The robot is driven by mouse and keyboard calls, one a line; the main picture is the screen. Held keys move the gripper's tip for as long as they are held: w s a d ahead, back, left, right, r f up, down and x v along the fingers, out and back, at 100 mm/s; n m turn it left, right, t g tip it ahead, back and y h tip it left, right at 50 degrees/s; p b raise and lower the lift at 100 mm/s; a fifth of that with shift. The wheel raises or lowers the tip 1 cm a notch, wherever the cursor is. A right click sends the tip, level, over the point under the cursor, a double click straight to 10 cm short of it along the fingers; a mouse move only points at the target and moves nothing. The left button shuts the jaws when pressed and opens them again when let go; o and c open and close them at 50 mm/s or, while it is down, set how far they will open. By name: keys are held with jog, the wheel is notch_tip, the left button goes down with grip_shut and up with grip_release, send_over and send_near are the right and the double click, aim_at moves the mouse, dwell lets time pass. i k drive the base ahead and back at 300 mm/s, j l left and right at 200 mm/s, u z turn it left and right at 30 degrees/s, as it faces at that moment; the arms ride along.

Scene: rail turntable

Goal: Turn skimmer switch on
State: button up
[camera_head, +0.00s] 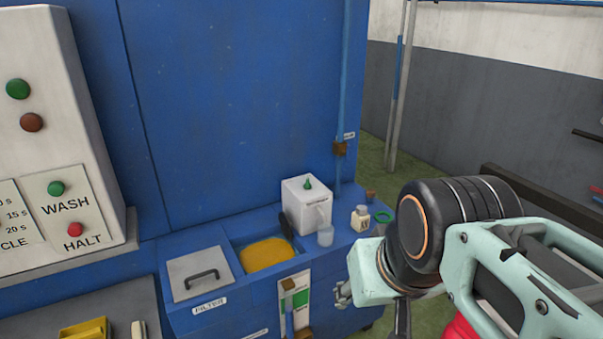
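No label reading "skimmer" is legible. A white box (306,208) with a small green knob (307,183) on its top stands on the blue ledge beside an open bay of yellow-orange liquid (267,254). I cannot tell for certain that this knob is the skimmer switch, or which way it is set. My arm reaches in from the right. A small metallic part of my gripper (342,294) shows below and right of the white box, apart from it in the picture. Most of my gripper is hidden behind my wrist, so its opening does not show.
A clear cup (325,236), a small labelled bottle (361,218) and a green ring (383,216) sit right of the box. A grey lid (200,273) marked FILTER is at left. A panel (71,212) carries WASH and HALT buttons. A blue pipe (343,95) rises behind the ledge.

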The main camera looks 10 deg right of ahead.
aim_at(307, 186)
jog(key=i+j+z, duration=0.15)
jog(key=i, duration=0.85)
jog(key=i+u, duration=0.1)
jog(key=i, duration=0.15)
